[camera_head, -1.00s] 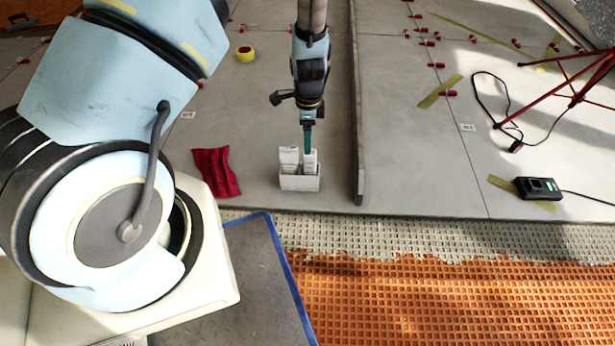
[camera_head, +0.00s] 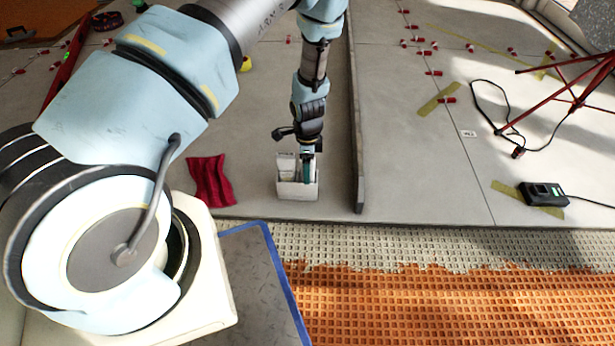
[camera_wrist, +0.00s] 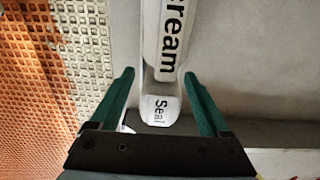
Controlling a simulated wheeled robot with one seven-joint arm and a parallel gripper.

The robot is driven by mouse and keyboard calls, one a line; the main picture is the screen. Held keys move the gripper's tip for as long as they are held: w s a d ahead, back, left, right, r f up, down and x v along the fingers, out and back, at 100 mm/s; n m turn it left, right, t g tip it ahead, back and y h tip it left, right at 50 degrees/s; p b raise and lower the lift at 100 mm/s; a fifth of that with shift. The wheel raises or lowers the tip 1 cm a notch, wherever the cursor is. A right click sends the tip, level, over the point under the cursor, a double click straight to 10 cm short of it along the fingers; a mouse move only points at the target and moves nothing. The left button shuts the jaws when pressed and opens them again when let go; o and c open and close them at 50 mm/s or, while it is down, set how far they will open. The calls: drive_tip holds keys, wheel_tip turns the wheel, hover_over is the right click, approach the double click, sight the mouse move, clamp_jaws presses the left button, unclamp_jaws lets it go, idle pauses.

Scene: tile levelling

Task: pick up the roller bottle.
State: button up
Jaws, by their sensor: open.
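A small white open box (camera_head: 297,191) stands on the grey tiles and holds white containers upright. A white container (camera_head: 286,167) shows at its left side; the right side is partly hidden by my gripper (camera_head: 308,168). In the wrist view, my open gripper (camera_wrist: 158,82) has one teal finger on each side of a white item with lettering starting "Sea" (camera_wrist: 159,108). A second white item marked "cream" (camera_wrist: 172,40) is just beyond it. Neither finger clearly touches an item. I cannot tell for certain which one is the roller bottle.
A dark red cloth (camera_head: 210,180) lies left of the box. A black device (camera_head: 543,193) and a red tripod (camera_head: 570,95) stand farther right. Orange matting (camera_head: 420,305) lies in front.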

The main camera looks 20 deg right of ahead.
drive_tip(key=shift+c, duration=0.2)
clamp_jaws()
idle(0.4)
